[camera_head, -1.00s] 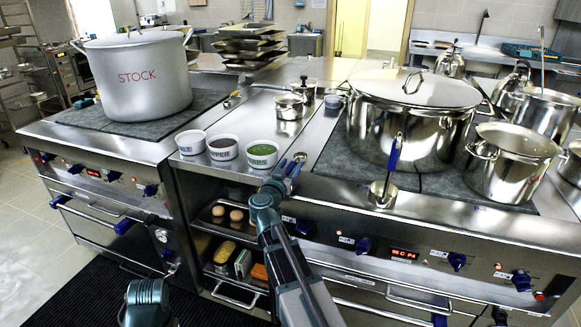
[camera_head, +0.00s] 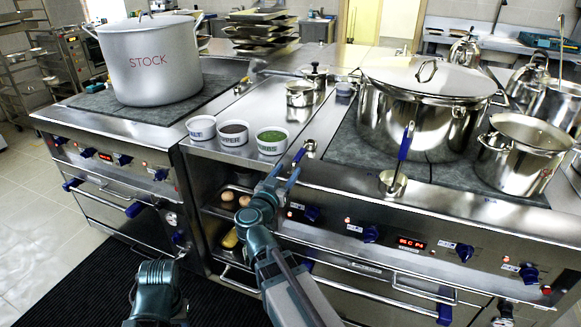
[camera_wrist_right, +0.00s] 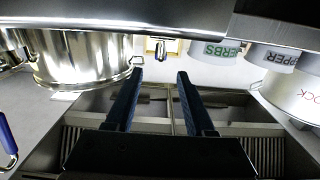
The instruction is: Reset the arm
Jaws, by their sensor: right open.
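My right gripper (camera_head: 284,172) is open and empty. It hangs in front of the counter's front edge, just below and right of the green herbs bowl (camera_head: 271,139). In the right wrist view its two dark blue fingers (camera_wrist_right: 159,76) stand apart with nothing between them. My right arm (camera_head: 275,260) comes up from the bottom of the head view. A teal link of my left arm (camera_head: 158,285) shows at the lower left. My left gripper is out of view.
A stock pot (camera_head: 150,68) stands on the left hob, and a large lidded pot (camera_head: 418,105) on the right one. A ladle (camera_head: 397,175) with a blue handle is at the right hob's front edge. Eggs (camera_head: 228,196) sit on a shelf below the counter. The floor at left is open.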

